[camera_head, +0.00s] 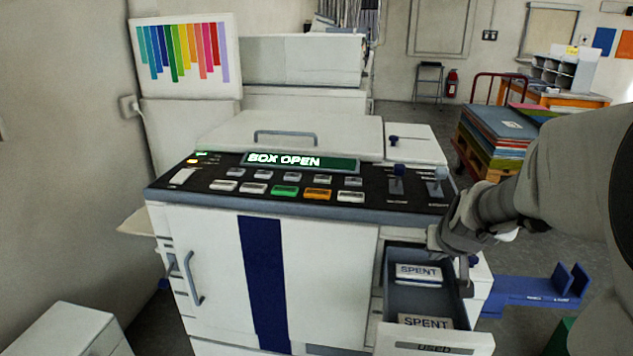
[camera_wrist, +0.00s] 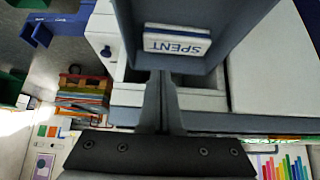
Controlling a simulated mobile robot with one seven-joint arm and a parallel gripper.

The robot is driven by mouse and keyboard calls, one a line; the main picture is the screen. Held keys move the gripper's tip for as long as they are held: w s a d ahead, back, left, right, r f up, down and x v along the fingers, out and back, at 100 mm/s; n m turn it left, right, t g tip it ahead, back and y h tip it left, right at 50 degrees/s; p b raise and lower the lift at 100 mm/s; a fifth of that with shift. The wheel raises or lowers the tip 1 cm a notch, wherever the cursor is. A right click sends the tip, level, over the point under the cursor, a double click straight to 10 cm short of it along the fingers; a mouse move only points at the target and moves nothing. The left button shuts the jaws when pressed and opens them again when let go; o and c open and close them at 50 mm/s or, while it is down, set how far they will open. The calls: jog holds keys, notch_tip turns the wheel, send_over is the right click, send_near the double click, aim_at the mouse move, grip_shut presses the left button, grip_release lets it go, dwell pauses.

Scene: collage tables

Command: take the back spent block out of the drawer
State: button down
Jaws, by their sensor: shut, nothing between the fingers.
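The drawer (camera_head: 384,285) is pulled open at the front right of the white machine. Two white blocks marked SPENT lie in it. The back spent block (camera_head: 418,281) sits towards the rear, apart from the front spent block (camera_head: 425,321) by the front panel. My gripper (camera_head: 465,278) is shut and empty at the drawer's right rear side in the head view. In the wrist view the fingers (camera_wrist: 160,74) are closed together, and the back spent block (camera_wrist: 178,47) shows just beyond their tips, label upside down. The front block is not clearly seen there.
The machine's control panel (camera_head: 372,197) overhangs behind the drawer, its display (camera_head: 300,161) reading BOX OPEN. A blue bracket (camera_head: 535,288) sticks out right of the drawer. A cart stacked with coloured sheets (camera_head: 505,125) stands farther back.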

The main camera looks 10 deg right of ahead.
aim_at(428, 267)
jog(key=b+x, duration=0.2)
jog(key=x, duration=0.5)
jog(key=shift+s, duration=0.1)
